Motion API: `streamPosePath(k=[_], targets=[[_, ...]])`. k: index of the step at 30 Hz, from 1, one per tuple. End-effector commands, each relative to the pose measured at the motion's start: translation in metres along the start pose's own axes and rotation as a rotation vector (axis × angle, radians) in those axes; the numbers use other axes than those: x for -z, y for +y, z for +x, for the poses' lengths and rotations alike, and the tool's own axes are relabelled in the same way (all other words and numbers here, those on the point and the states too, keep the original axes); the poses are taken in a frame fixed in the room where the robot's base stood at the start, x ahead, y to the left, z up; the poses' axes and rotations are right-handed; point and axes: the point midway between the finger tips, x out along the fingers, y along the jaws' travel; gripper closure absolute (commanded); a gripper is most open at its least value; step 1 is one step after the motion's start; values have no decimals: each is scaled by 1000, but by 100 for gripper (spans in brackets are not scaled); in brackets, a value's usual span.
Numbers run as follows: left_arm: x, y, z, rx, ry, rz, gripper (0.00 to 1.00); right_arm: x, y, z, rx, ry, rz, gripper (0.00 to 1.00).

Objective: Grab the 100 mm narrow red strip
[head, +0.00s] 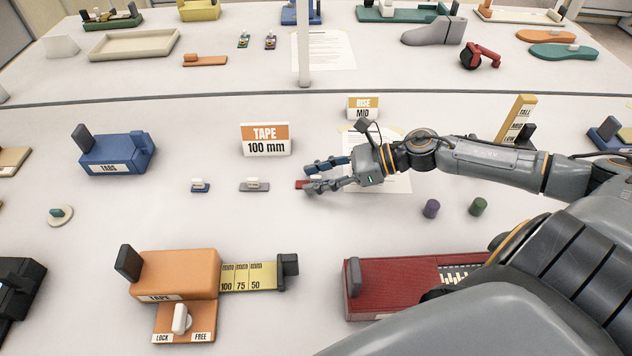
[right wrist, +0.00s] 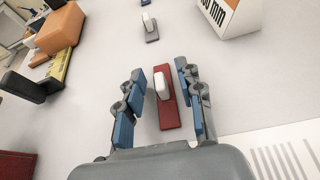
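The narrow red strip (head: 300,184) lies on the table with a small white block on top; part of it is hidden behind my fingers in the head view. In the right wrist view the red strip (right wrist: 169,118) and its white block lie between my fingers, with a gap on each side. My right gripper (head: 307,178) is open at the strip. Its blue-padded fingers (right wrist: 161,72) stand apart to the left and right of it. My left gripper is not in view.
A grey strip (head: 255,186) and a blue strip (head: 200,186) lie in a row to the left. A sign reading TAPE 100 mm (head: 266,140) stands behind. The orange tape box (head: 180,272) and a red box (head: 395,285) are nearer. The table around the strips is clear.

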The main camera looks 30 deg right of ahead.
Motion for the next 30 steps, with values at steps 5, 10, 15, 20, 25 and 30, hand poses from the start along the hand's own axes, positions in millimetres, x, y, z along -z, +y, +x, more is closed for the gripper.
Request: streamPosePath(k=[5,10,15,20,25,30], targets=[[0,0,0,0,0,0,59,0,0,4,0,0,-1,63],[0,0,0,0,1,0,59,0,0,4,-1,1,0,63],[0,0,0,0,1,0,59,0,0,4,-1,0,0,97],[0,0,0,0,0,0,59,0,0,4,-1,1,0,100],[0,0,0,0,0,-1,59,0,0,4,-1,1,0,100],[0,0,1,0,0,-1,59,-3,0,2,-1,2,-2,100]])
